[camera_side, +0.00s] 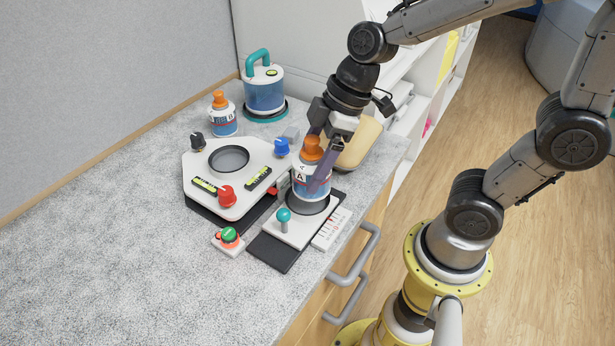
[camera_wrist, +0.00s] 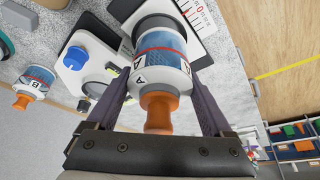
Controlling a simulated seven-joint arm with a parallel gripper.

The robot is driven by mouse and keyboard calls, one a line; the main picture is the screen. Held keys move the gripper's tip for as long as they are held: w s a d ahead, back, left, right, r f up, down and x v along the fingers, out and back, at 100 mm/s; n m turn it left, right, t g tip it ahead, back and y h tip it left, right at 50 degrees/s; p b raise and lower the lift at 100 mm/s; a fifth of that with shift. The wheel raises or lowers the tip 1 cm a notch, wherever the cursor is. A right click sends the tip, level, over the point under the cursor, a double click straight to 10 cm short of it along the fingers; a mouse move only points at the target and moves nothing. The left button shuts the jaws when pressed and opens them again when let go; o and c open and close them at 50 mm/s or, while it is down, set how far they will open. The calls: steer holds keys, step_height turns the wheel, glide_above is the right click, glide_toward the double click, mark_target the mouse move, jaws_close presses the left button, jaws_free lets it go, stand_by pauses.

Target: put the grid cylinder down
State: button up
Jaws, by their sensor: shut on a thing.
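The grid cylinder (camera_side: 311,188), white with a blue grid band, a letter A and an orange knob, is upright between the fingers of my gripper (camera_side: 318,165). It also shows in the wrist view (camera_wrist: 163,50), with a finger on each side. My gripper (camera_wrist: 160,82) is shut on it. The cylinder is over the dark round recess of a small station (camera_side: 298,231) with a teal-knobbed lever and a printed scale. Its lower end is close to the recess; I cannot tell whether it touches the bottom.
A white panel (camera_side: 212,168) with an empty round recess and black, blue and red knobs stands left. Behind are a similar cylinder marked B (camera_side: 222,118) and a teal-handled canister (camera_side: 264,92). A green button (camera_side: 229,235) sits front left. The counter's left is clear.

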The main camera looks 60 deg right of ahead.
mark_target(307, 182)
steer(key=shift+w+a+f, duration=0.1)
steer(key=shift+w+f, duration=0.1)
steer(key=shift+f, duration=0.8)
steer(key=shift+w+f, duration=0.2)
steer(key=shift+f, duration=0.75)
steer(key=shift+f, duration=0.35)
steer(key=o, duration=1.5)
steer(key=v, duration=1.2)
steer(key=shift+a+r, duration=0.15)
steer(key=shift+r, duration=0.1)
steer(key=shift+s+d+f+m+t+h, duration=0.2)
steer(key=shift+s+d+m+t+h, duration=0.45)
steer(key=shift+s+m, duration=0.75)
steer(key=shift+s+d+f+m+t+h, duration=0.2)
steer(key=shift+s+d+m+h, duration=0.3)
steer(key=shift+s+d+m, duration=0.7)
steer(key=shift+s+d+f+m+t+h, duration=0.3)
steer(key=shift+s+d+m+h, duration=0.25)
steer(key=shift+s+m, duration=1.1)
